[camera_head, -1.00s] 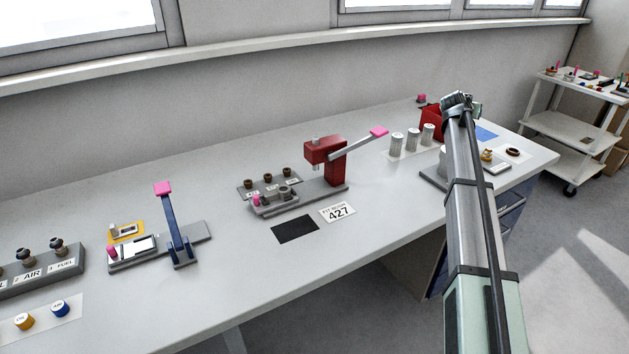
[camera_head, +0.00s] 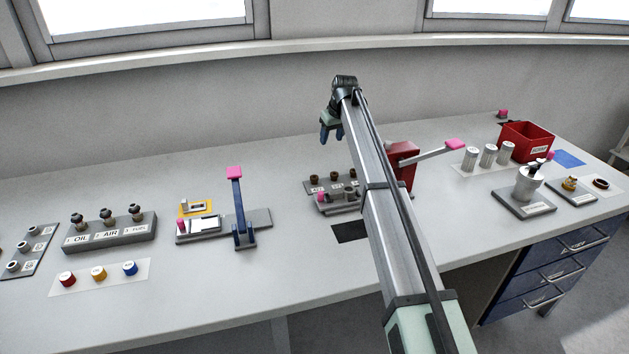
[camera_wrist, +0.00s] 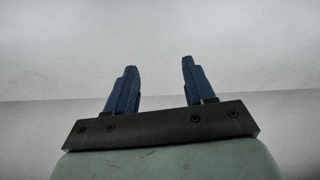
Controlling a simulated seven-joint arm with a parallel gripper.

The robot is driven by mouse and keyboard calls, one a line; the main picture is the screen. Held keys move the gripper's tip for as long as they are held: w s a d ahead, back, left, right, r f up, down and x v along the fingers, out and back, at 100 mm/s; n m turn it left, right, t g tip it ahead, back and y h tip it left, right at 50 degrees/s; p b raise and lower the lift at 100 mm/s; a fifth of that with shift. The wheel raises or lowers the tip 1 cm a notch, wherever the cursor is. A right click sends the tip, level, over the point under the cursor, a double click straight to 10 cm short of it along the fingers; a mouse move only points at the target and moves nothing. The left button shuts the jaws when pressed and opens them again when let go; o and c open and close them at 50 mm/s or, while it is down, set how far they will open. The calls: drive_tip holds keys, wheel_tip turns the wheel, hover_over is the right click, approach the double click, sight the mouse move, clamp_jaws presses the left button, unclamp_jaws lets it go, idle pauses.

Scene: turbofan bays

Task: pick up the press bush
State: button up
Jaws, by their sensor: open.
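My gripper (camera_head: 332,136) is open and empty, raised above and behind the bushes in the picture. In the wrist view its blue fingers (camera_wrist: 159,72) are apart, with only plain pale surfaces beyond them.
A blue lever fixture (camera_head: 240,215) stands left of the tray, with a grey OIL/AIR/FUEL block (camera_head: 110,234) further left. Silver cylinders (camera_head: 488,156) and a red bin (camera_head: 526,141) stand right. Bench space behind the fixture is clear.

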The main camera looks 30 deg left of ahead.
sight(314, 177)
drive_tip(key=s+a+r+n+g+h, duration=0.2)
drive_tip(key=s+n+h, duration=0.1)
drive_tip(key=s+n, duration=0.5)
drive_tip(key=shift+m, duration=0.6)
drive_tip(key=f, duration=0.9)
drive_tip(key=s+f, duration=0.1)
drive_tip(key=f, duration=0.3)
drive_tip(key=shift+d+f, duration=0.15)
drive_tip(key=shift+f, duration=0.05)
drive_tip(key=shift+c, duration=0.2)
clamp_jaws()
wheel_tip(314, 177, up, 10)
